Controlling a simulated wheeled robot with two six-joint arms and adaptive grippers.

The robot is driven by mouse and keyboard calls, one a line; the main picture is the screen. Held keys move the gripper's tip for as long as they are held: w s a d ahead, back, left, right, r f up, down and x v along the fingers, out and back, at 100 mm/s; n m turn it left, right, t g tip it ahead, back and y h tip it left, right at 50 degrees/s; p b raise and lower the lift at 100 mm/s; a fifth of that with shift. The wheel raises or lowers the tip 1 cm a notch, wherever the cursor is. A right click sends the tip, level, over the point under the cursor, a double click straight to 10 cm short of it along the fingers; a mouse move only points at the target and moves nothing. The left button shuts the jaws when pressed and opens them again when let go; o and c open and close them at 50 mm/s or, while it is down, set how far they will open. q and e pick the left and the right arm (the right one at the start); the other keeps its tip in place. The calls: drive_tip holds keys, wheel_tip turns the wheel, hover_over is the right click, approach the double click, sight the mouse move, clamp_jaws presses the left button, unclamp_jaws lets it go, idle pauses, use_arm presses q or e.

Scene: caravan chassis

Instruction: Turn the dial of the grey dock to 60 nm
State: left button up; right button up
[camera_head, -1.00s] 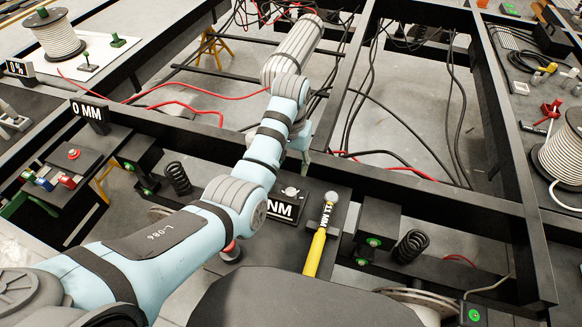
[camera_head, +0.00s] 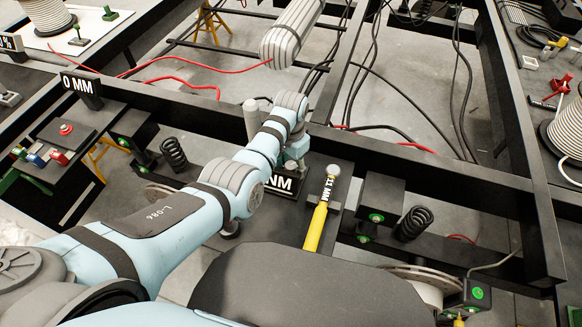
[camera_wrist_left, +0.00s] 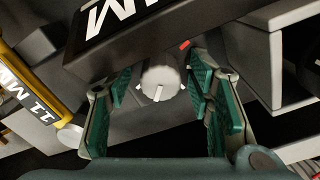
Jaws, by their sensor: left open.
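The dial (camera_wrist_left: 161,83) is a round pale grey knob with a white mark on its lower edge, in the left wrist view. It sits on the grey dock (camera_wrist_left: 125,124), beside a black sign (camera_wrist_left: 130,30) with white lettering ending in M. A small red mark (camera_wrist_left: 185,45) lies above right of the dial. My left gripper (camera_wrist_left: 160,95) is open, its green fingers on either side of the dial; I cannot tell whether they touch it. In the head view my left gripper (camera_head: 292,166) is over the dock's sign (camera_head: 284,185), and the dial is hidden there. My right gripper is not in view.
A yellow-handled tool labelled 11 MM (camera_head: 316,228) stands close beside the dock to the right. A black spring (camera_head: 412,223) and block are farther right. A 0 MM sign (camera_head: 80,88) is at the left. Chassis beams (camera_head: 440,183) run behind the dock.

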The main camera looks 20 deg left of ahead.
use_arm(q)
drive_tip(key=shift+c, duration=0.4)
drive_tip(key=shift+r, duration=0.1)
clamp_jaws()
drive_tip(key=shift+n+p, duration=0.3)
drive_tip(key=shift+n, duration=0.2)
drive_tip(key=n+p, duration=0.1)
drive_tip(key=n, duration=0.1)
drive_tip(key=shift+n, duration=0.3)
drive_tip(key=shift+n+p, duration=0.45)
drive_tip(key=shift+n, duration=1.45)
drive_tip(key=shift+w, duration=0.1)
drive_tip(key=shift+o, duration=0.4)
unclamp_jaws()
